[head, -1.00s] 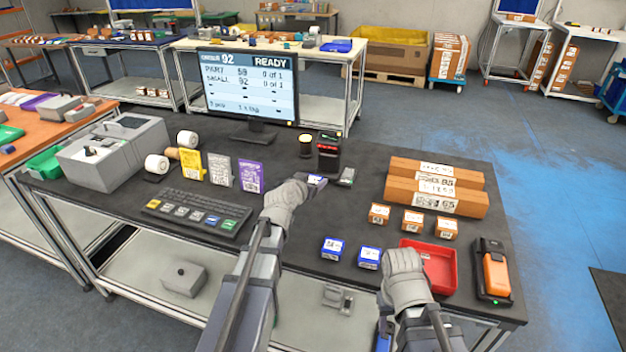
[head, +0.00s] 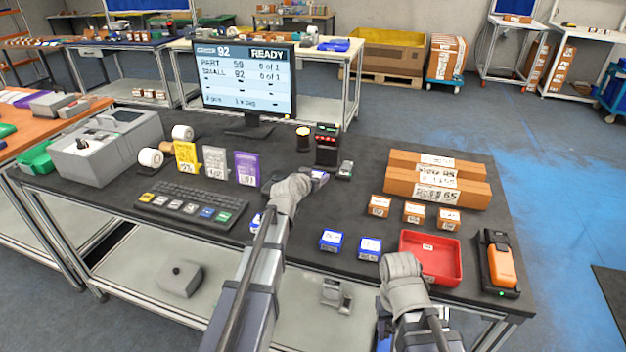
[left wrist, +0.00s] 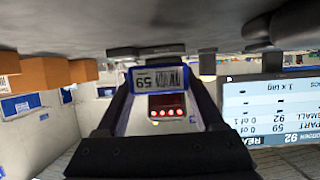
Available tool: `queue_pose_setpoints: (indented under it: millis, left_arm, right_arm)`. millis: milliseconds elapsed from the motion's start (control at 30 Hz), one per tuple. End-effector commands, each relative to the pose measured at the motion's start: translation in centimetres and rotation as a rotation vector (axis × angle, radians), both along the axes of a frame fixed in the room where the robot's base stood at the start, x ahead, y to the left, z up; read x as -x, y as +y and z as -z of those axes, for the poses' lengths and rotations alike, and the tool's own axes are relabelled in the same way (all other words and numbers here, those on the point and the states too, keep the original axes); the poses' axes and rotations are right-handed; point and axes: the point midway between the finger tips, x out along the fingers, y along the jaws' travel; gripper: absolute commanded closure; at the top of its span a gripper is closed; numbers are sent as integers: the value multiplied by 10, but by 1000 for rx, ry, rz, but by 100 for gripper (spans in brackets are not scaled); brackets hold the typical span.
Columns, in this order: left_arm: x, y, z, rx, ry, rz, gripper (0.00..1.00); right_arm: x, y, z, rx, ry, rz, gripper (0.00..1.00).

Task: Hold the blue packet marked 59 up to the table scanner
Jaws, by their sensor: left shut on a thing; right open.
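My left gripper (head: 308,176) is shut on a blue packet (head: 319,174), held over the table just in front of the table scanner (head: 326,150). In the left wrist view the packet (left wrist: 160,78) lies between the fingers, its white label showing a barcode and 59, upside down. The scanner (left wrist: 168,108) shows beyond it with red lights; I cannot tell whether they touch. The monitor (head: 245,82) lists part 59 and small 92, each 0 of 1. My right gripper (head: 385,325) is low at the table's front edge, open, its fingers mostly hidden by its wrist.
Two blue packets (head: 331,240) (head: 369,248) stand near the front, another (head: 257,222) partly behind my left arm. A red tray (head: 458,262), small brown boxes (head: 414,212), long cartons (head: 438,190) and an orange handheld device (head: 499,266) are right. A keyboard (head: 192,206) lies left.

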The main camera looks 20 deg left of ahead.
Motion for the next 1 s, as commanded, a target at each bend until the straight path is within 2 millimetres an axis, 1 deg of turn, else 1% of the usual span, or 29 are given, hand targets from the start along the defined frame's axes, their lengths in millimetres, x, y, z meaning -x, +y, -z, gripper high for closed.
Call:
queue_pose_setpoints:
  millis: [267, 367, 500, 800, 900, 1000]
  left_arm:
    - [0, 0, 0, 0, -1, 0, 96]
    - [7, 0, -8, 0, -1, 0, 96]
    - [34, 0, -31, 0, -1, -1, 96]
    - [91, 3, -75, 0, -1, -1, 96]
    - [109, 3, -89, 0, 0, 0, 96]
    - [123, 3, -98, 0, 0, 0, 96]
  right_arm:
    - [0, 0, 0, 0, 0, 0, 50]
    - [0, 0, -8, 0, 0, 0, 50]
    - [0, 0, -31, 0, 0, 0, 50]
    - [0, 0, -75, 0, 0, 0, 50]
    - [0, 0, -88, 0, 0, 0, 50]
    - [0, 0, -98, 0, 0, 0, 50]
